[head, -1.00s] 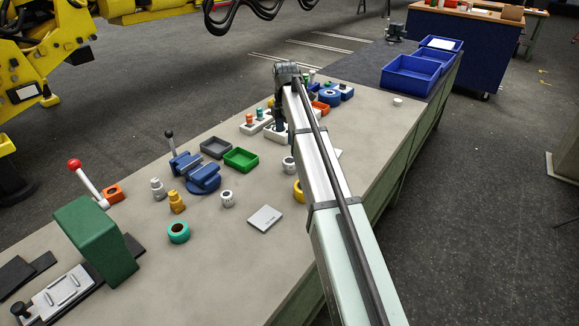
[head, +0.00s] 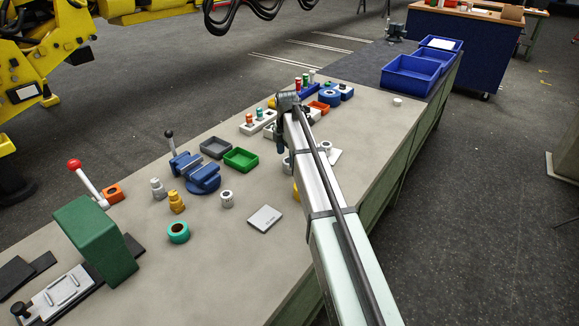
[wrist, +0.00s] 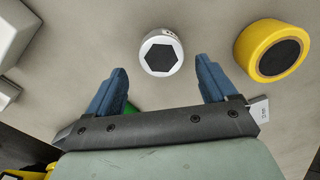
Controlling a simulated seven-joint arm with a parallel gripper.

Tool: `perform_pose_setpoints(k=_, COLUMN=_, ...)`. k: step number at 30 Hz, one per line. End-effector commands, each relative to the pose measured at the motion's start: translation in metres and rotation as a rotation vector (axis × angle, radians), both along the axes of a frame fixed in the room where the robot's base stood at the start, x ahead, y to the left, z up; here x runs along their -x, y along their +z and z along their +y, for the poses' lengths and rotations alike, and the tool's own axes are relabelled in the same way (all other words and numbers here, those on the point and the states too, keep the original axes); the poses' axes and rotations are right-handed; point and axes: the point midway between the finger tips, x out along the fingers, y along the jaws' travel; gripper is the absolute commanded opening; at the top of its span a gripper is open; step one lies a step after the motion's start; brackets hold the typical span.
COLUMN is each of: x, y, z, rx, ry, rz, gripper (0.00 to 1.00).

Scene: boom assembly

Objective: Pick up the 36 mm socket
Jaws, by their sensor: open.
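In the wrist view a silver-white socket (wrist: 161,54) with a dark hexagonal opening stands upright on the bench. A small mark shows on its side, but I cannot read the size. My gripper (wrist: 161,70) is open, with its two blue fingers apart and pointing towards the socket, which lies just beyond the fingertips. Nothing is held. In the head view my gripper (head: 281,140) hangs over the bench, and my arm hides part of the area. Similar sockets show there: one (head: 227,199) in the open, one (head: 327,147) right of my arm.
A yellow ring (wrist: 271,50) stands right of the socket in the wrist view. In the head view a green tray (head: 240,158), a blue vise (head: 203,180), a teal ring (head: 178,232) and a flat pale card (head: 264,218) lie left of my arm.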

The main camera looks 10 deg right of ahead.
Motion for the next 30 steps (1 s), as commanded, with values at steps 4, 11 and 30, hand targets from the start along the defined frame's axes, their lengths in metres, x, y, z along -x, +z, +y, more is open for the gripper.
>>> perform_pose_setpoints(k=4, x=0.003, y=-0.02, z=-0.004, rx=0.0, ry=-0.001, rz=0.002, gripper=0.85)
perform_pose_setpoints(k=11, x=0.002, y=-0.042, z=-0.004, rx=0.0, ry=0.0, rz=0.001, gripper=0.85)
perform_pose_setpoints(k=30, x=0.002, y=-0.042, z=-0.004, rx=0.0, ry=0.0, rz=0.0, gripper=0.44)
